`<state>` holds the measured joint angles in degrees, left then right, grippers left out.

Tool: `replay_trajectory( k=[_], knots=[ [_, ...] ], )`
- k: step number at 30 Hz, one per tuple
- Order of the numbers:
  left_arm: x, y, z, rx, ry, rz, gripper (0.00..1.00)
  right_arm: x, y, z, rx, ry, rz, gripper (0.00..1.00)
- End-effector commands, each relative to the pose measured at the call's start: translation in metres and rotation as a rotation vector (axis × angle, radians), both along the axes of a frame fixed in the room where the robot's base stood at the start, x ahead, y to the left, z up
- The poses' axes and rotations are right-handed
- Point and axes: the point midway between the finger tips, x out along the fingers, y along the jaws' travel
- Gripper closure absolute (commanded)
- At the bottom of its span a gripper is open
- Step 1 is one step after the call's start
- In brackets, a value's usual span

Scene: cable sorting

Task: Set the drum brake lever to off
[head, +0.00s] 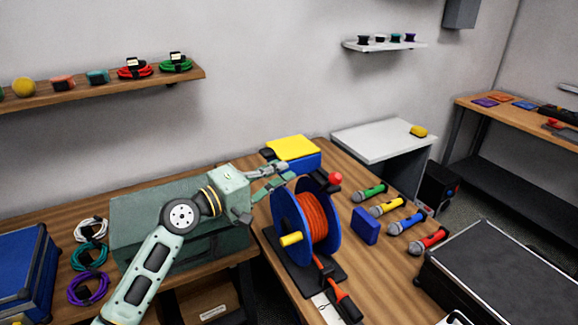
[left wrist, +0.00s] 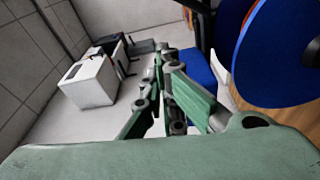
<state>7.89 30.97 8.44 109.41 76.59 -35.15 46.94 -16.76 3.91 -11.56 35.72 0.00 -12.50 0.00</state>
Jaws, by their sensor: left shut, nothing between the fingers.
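The cable drum has blue flanges (head: 290,222), wound orange cable (head: 314,218), a yellow crank handle (head: 291,239) and a black stand. A red knob (head: 335,179) sits on a black piece at the top of the drum, probably the brake lever; its setting is hard to read. My left gripper (head: 287,172) is shut and empty, just behind and left of the drum's top, apart from the red knob. In the left wrist view the left fingers (left wrist: 165,65) point away, with the blue flange (left wrist: 272,55) close on their right. My right gripper is not in view.
A blue box with yellow lid (head: 292,148) stands behind the left gripper. Several microphones (head: 388,205) and a blue block (head: 365,226) lie right of the drum. A black case (head: 490,265) is at front right, a green case (head: 150,215) under my left arm.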

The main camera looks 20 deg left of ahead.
Motion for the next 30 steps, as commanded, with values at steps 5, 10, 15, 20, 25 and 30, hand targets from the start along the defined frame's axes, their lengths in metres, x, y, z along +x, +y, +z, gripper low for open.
replay_trajectory(
  k=[5,10,15,20,25,30],
  knots=[
    [0.030,-0.016,0.006,-0.002,-0.001,-0.001,1.00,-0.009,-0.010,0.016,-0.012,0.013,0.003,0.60],
    [0.060,-0.031,0.007,0.001,-0.002,-0.001,1.00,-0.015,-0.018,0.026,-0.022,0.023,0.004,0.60],
    [0.075,-0.046,0.005,0.004,0.002,-0.003,1.00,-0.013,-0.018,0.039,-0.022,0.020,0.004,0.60],
    [0.059,-0.060,0.002,0.004,0.001,-0.002,1.00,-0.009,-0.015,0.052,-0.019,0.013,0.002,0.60],
    [0.050,-0.067,-0.001,0.006,-0.001,-0.001,1.00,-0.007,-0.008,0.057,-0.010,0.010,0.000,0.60],
    [0.049,-0.068,-0.003,0.007,-0.002,0.000,1.00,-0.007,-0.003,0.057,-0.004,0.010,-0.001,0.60]
  ],
)
